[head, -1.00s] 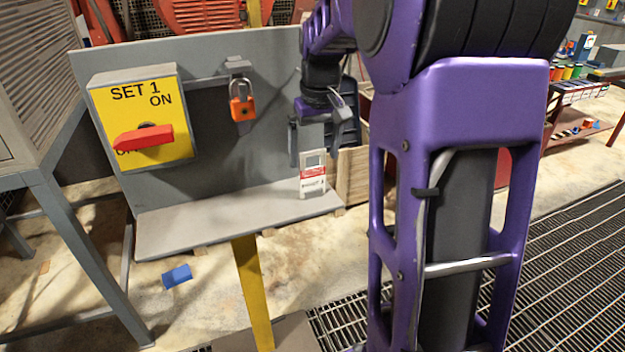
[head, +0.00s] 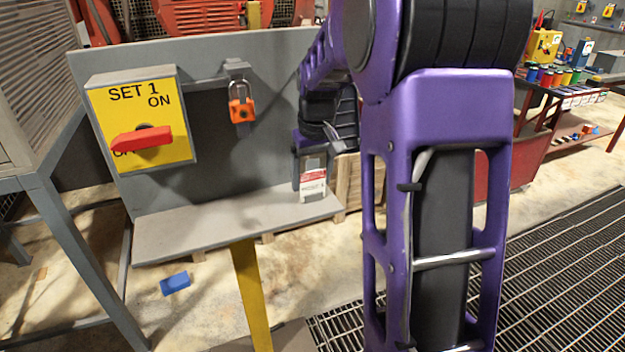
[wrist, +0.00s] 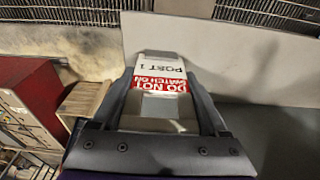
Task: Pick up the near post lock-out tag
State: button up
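The near post lock-out tag (head: 313,181) is white with a red band and stands upright at the right end of the grey shelf (head: 235,222). In the wrist view the tag (wrist: 160,75) reads "POST 1" and "DO NOT SWITCH ON". My gripper (wrist: 162,85) is open, its dark fingers wide apart with one on each side of the tag. I cannot tell whether either finger touches it. In the head view my gripper (head: 311,160) is down at the tag from behind, partly hidden by the tag and my arm.
A yellow "SET 1" switch box (head: 112,105) with a red handle (head: 141,139) is fixed to the grey panel. An orange padlock (head: 242,104) hangs beside it. A wooden crate (head: 348,180) is behind the shelf's right end. A blue piece (head: 175,283) lies on the floor.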

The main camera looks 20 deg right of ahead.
jog(key=c, duration=0.7)
jog(key=shift+r, duration=0.2)
